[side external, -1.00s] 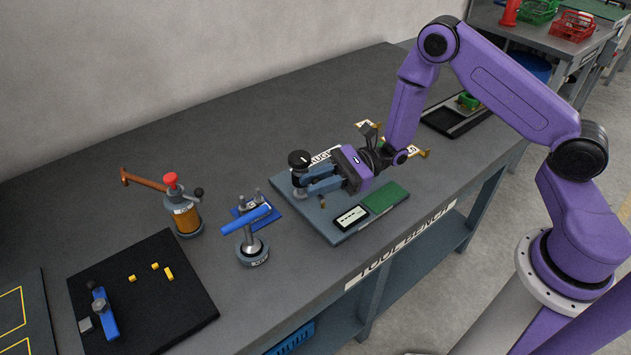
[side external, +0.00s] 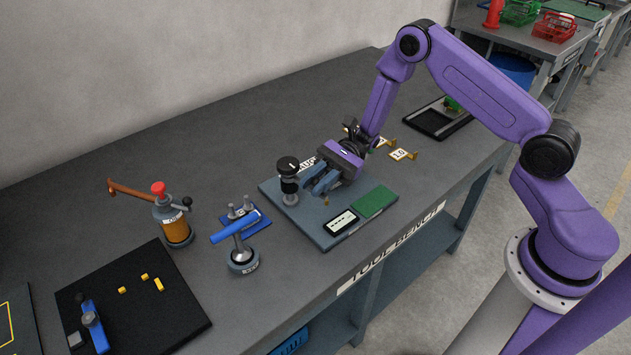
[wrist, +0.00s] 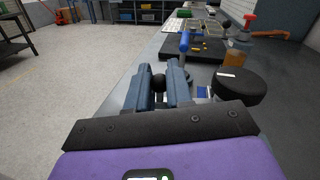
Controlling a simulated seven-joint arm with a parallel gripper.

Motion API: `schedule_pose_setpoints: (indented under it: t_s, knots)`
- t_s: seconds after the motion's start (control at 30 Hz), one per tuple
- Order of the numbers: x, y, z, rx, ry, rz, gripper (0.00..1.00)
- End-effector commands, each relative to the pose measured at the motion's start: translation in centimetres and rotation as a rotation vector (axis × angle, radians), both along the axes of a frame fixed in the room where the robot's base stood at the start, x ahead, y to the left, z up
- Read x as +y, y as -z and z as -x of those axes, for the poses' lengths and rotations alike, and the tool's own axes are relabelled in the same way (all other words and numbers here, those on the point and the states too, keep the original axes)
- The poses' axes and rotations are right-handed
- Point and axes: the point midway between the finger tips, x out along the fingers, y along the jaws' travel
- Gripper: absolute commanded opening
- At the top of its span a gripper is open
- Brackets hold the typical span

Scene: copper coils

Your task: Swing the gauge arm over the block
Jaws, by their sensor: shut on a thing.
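The gauge stand is a dark plate (side external: 318,236) with a black-topped post (side external: 288,180). My gripper (side external: 313,190) is over this plate, just right of the post, its blue fingers pointing down-left. In the wrist view the fingers (wrist: 159,88) are close together around a black ball-shaped knob (wrist: 159,82), which looks like part of the gauge arm; the arm itself is mostly hidden. The post's black round top (wrist: 238,85) is right of the fingers. A small brass piece (side external: 326,201) shows below the fingers. I cannot pick out the block with certainty.
The plate also carries a display (side external: 340,222) and a green pad (side external: 374,201). To the left stand a blue-handled tool (side external: 240,245), an orange cylinder with a red knob (side external: 176,222) and a black mat (side external: 160,310).

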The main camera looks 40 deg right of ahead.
Motion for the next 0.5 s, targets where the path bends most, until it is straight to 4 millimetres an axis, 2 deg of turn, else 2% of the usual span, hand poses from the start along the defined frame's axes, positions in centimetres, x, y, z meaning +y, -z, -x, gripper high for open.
schedule_pose_setpoints:
  t_s: [0.33, 0.5]
  knots:
    - [0.0, -0.1, 0.0, 0.0, 0.002, 0.0, 0.27]
    - [0.0, -1.1, 0.0, -0.002, 0.002, -0.001, 0.27]
